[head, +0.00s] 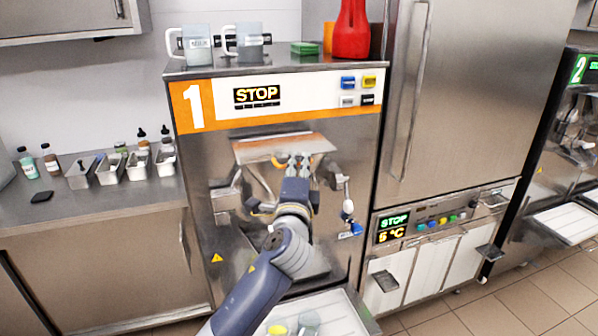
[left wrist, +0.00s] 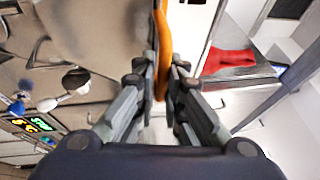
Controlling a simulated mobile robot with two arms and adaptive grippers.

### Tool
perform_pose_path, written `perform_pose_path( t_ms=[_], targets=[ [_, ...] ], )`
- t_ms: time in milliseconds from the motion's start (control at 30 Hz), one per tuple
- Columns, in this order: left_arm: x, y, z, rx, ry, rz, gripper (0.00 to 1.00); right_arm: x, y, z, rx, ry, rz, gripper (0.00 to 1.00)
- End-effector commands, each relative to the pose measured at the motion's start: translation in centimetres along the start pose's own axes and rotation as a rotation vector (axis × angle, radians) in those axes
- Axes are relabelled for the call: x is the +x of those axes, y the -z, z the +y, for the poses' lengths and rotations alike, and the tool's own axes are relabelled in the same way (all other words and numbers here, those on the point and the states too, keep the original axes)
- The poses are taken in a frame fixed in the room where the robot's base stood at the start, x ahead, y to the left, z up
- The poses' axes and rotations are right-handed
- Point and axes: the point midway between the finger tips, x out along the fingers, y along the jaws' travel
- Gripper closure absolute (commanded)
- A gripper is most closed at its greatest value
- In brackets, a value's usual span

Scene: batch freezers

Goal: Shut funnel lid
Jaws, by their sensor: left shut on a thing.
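The funnel lid (head: 290,148) is a metal flap on the front of freezer 1 (head: 225,128), below its orange and white panel. It sticks out from the front at a slant, with an orange handle (head: 279,163) along its lower edge. My left gripper (head: 292,165) is at this edge, shut on the handle. In the left wrist view the orange handle (left wrist: 162,50) runs between the fingers of my left gripper (left wrist: 160,75). The funnel opening is hidden behind the lid and gripper. My right gripper is not in view.
White jugs (head: 197,50), a green block (head: 305,48) and a red container (head: 352,30) stand on the freezer top. A lever with a white knob (head: 347,205) is right of my gripper. A white tray (head: 340,308) is below. Bottles and metal tubs (head: 108,172) stand on the left counter.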

Motion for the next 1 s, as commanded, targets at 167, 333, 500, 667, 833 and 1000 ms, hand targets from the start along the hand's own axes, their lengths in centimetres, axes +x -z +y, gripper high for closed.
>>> perform_pose_path(
  t_ms=[167,333,500,667,833,1000],
  targets=[
    [0.0,0.0,-0.2,0.001,0.006,-0.001,1.0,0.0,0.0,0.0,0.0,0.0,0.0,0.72],
    [0.0,0.0,-0.1,0.001,0.004,-0.001,0.88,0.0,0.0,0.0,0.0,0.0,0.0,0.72],
    [0.0,0.0,0.0,0.001,0.002,0.0,0.72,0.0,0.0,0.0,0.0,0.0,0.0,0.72],
    [0.0,0.0,0.1,0.001,0.001,0.0,0.72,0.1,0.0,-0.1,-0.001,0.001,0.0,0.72],
    [-0.4,0.0,0.1,0.001,0.001,0.0,0.72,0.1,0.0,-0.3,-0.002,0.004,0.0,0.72],
    [-2.2,0.0,0.2,0.0,0.0,0.0,0.72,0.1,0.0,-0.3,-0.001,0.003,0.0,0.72]
  ],
)
